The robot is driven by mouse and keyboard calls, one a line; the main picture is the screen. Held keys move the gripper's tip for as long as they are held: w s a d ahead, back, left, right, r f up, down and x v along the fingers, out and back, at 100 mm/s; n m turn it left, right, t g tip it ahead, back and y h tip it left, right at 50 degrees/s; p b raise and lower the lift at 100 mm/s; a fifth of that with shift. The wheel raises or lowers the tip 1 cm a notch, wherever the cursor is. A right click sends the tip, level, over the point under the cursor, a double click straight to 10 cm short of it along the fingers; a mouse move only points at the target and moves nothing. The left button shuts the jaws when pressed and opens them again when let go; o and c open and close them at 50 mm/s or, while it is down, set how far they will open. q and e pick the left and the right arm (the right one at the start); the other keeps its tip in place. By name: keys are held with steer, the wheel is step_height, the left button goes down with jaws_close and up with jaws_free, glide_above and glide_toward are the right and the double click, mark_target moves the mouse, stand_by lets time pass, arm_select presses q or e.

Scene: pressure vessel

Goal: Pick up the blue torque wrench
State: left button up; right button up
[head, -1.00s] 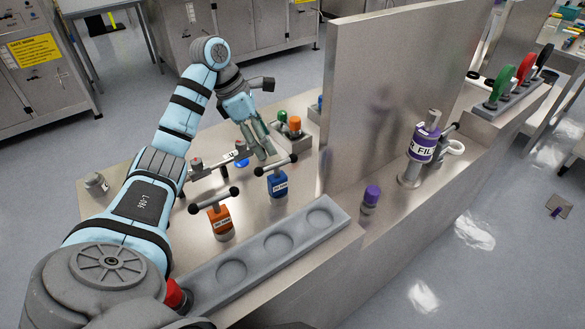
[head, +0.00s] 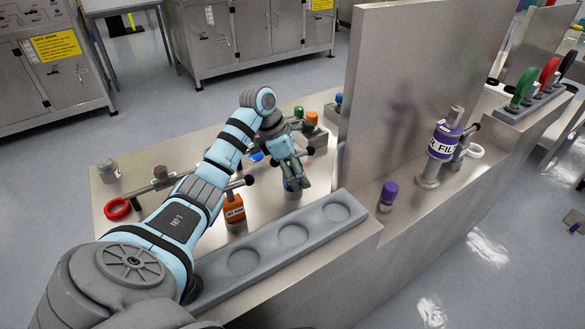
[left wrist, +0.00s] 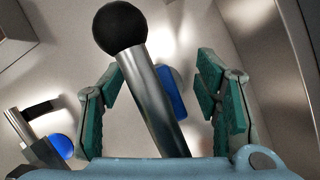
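The blue torque wrench (head: 287,187) stands on the steel bench, mostly hidden behind my left gripper (head: 293,172). One black ball end (head: 309,151) of its cross handle shows to the right of the fingers. In the left wrist view, my left gripper (left wrist: 160,98) is open, with one green-padded finger on each side of the wrench's steel handle bar (left wrist: 150,95). The bar runs between them, and its blue body (left wrist: 173,92) shows beneath. I see no clear contact. My right gripper is not in view.
An orange torque wrench (head: 235,213) stands close by, left of the blue one. A grey tray (head: 268,245) with round recesses lies in front. A tall steel panel (head: 400,100) rises to the right. Green and orange capped items (head: 311,120) stand behind. A red ring (head: 118,209) lies at left.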

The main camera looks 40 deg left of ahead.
arm_select(q)
jaws_close()
steer(key=shift+r, duration=0.1)
